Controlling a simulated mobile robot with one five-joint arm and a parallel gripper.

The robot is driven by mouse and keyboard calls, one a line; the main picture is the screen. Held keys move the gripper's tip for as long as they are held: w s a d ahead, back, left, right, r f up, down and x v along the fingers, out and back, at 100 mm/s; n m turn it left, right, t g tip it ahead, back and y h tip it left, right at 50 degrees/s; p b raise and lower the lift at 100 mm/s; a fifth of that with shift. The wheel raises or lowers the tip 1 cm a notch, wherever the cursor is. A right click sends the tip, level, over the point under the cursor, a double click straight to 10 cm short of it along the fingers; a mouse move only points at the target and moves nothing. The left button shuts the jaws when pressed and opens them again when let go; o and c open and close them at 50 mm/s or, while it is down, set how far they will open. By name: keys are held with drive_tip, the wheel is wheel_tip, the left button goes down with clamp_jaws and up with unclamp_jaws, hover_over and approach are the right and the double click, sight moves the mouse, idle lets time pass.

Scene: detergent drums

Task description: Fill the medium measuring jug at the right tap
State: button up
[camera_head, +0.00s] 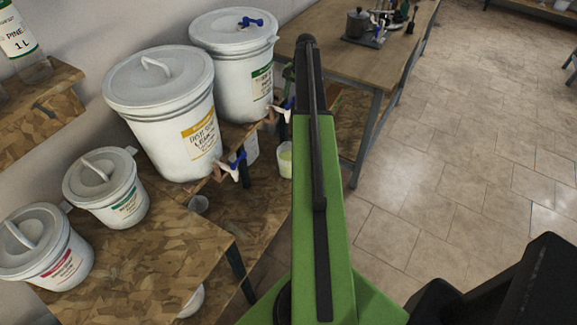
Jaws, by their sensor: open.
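Two big white drums with blue-handled taps stand side by side. The right tap (284,107) is on the far drum (232,70), partly behind my green arm. The left tap (236,167) is on the nearer drum (172,123), which has a yellow label. A clear jug with pale yellow-green contents (285,161) stands low, below the right tap and right beside my arm. I cannot tell which vessel is the medium jug. My arm reaches up the middle of the picture; my gripper does not show.
Two small lidded tubs (112,192) (50,255) stand on a chipboard top (150,265) at left. A white bowl (190,302) shows below its edge. A wooden table (390,70) with a pot (357,24) stands at the back. The tiled floor at right is clear.

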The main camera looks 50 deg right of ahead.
drive_tip(key=o, duration=0.4)
drive_tip(key=shift+r, duration=0.1)
drive_tip(key=r+p, duration=0.4)
drive_tip(key=shift+s+d+r, duration=0.1)
drive_tip(key=shift+s+r, duration=0.05)
drive_tip(key=shift+s, duration=0.15)
idle(0.3)
